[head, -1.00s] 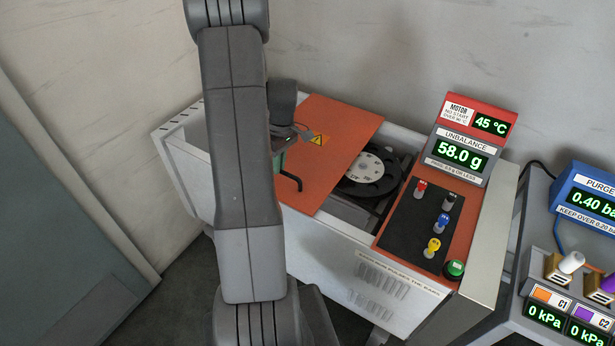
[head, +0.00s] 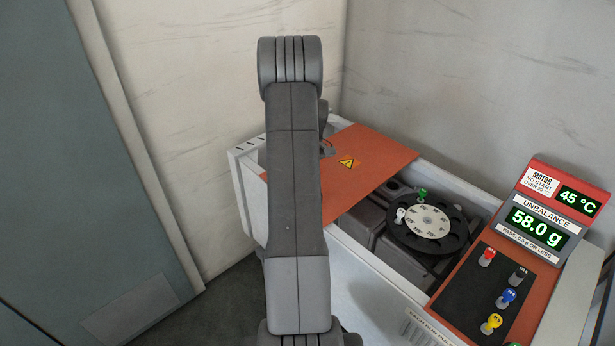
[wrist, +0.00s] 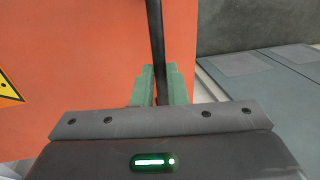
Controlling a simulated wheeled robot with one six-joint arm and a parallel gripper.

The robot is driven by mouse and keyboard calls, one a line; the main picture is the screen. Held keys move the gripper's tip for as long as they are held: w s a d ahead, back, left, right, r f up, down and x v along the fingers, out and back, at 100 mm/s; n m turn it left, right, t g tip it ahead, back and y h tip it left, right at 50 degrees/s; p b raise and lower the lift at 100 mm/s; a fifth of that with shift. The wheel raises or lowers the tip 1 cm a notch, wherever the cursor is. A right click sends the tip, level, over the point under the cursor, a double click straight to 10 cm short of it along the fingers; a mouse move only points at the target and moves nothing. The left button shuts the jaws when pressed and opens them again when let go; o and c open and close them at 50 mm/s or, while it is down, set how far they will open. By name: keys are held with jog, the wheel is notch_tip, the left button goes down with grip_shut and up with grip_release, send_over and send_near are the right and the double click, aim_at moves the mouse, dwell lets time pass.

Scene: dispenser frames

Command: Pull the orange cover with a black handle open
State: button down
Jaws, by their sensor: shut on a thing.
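The orange cover (head: 372,158) with a yellow warning triangle lies over the left part of the white machine. In the head view it is slid left, and the round black rotor (head: 428,226) with a pale disc shows uncovered to its right. In the wrist view the black handle (wrist: 155,40) runs down between the green fingers of my gripper (wrist: 156,88), which are shut on it. The orange cover (wrist: 80,60) fills the left and middle behind it. In the head view my arm hides the gripper and handle.
A panel with red, black, blue and yellow knobs (head: 490,290) stands at the right, below displays reading 45 °C and 58.0 g (head: 538,228). A pale wall (head: 450,80) rises close behind the machine. A grey-green panel (head: 70,130) is at the left.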

jog(key=c, duration=1.5)
grip_release()
jog(key=shift+o, duration=0.2)
jog(key=shift+r, duration=0.1)
notch_tip(320, 180, up, 13)
jog(key=w+d, duration=0.1)
jog(key=d, duration=0.1)
jog(key=shift+w+r+b, duration=0.2)
jog(key=shift+w+b, duration=0.15)
jog(key=shift+b, duration=0.1)
jog(key=shift+f, duration=0.1)
jog(key=f, duration=0.4)
jog(key=s+a+f, duration=0.1)
jog(key=f, duration=0.4)
jog(key=a+f+p, duration=0.1)
jog(key=f, duration=0.3)
jog(key=shift+s+f, duration=0.25)
jog(key=shift+s, duration=0.15)
jog(key=shift+d, duration=0.1)
